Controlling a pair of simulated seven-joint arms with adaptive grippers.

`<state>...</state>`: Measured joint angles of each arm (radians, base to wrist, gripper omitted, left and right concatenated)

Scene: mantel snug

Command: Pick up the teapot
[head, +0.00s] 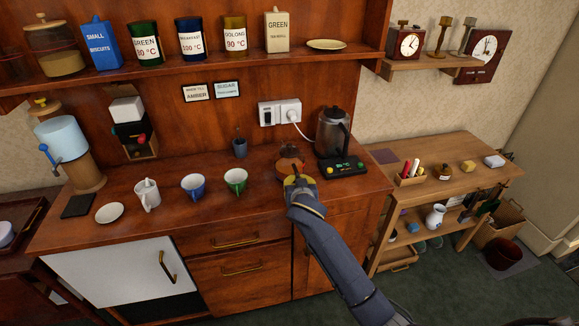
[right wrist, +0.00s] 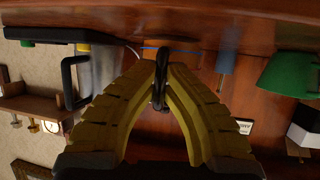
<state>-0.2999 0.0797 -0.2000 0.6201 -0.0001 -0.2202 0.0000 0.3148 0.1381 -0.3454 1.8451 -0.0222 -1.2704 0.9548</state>
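The brown teapot (head: 289,161) stands on the wooden counter, just left of the kettle's black base. My right gripper (head: 296,179) reaches in from the front and covers part of it. In the right wrist view, the yellow fingers of my right gripper (right wrist: 162,75) come together on both sides of a dark upright bar, which looks like the teapot's handle (right wrist: 161,92). The teapot's body is hard to make out there against the brown wood. The teapot appears upright on the counter. My left gripper is out of view.
The shelf (head: 200,65) hangs above.

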